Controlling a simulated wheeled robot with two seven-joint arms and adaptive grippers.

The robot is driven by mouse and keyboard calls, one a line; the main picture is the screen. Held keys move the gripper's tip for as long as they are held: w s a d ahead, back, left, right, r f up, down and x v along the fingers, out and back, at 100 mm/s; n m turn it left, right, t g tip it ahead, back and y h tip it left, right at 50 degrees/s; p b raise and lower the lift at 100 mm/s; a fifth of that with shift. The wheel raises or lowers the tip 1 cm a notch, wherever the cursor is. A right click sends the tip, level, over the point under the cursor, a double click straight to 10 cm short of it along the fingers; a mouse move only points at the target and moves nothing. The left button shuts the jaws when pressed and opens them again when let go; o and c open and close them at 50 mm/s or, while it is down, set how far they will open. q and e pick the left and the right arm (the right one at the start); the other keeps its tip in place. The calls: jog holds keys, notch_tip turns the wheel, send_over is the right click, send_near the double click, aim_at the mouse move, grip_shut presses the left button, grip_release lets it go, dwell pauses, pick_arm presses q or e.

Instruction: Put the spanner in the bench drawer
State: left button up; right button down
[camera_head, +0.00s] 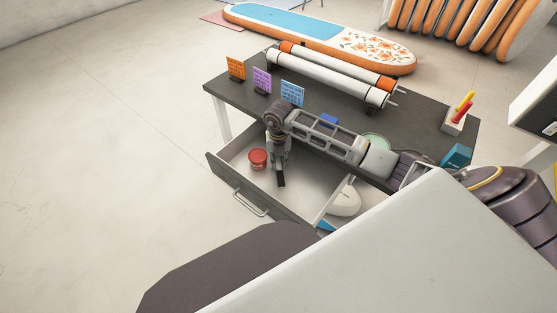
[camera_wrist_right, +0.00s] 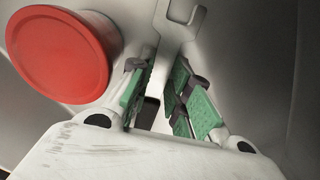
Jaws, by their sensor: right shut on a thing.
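The bench drawer (camera_head: 235,188) is pulled open at the front of the dark bench. My right gripper (camera_head: 280,172) points down over or into the open drawer, to the right of a red-lidded round tin. In the right wrist view the gripper (camera_wrist_right: 160,95) is shut on the spanner (camera_wrist_right: 176,28), a pale grey tool with a forked open end showing beyond the fingers. Part of the spanner is hidden between the fingers. I cannot tell whether it touches the drawer floor. My left gripper is not in view.
The red tin (camera_head: 257,158) stands in the drawer; it also shows close to the fingers in the right wrist view (camera_wrist_right: 60,55). On the bench (camera_head: 225,97) are white rolls (camera_head: 330,76), several coloured cards (camera_head: 262,80) and a pen holder (camera_head: 454,121). A paddleboard (camera_head: 315,35) lies behind.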

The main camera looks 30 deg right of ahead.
aim_at(278, 163)
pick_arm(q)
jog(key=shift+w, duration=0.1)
pick_arm(e)
jog(key=shift+f, duration=0.15)
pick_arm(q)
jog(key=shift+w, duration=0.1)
pick_arm(e)
jog(key=c, duration=1.6)
grip_release()
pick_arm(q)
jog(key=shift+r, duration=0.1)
pick_arm(e)
jog(key=shift+r, duration=0.85)
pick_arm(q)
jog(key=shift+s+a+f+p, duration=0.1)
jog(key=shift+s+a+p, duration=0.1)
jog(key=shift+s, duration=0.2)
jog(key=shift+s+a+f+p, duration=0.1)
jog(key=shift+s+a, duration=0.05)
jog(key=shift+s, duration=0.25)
pick_arm(e)
notch_tip(278, 163, up, 11)
jog(key=shift+f, duration=0.2)
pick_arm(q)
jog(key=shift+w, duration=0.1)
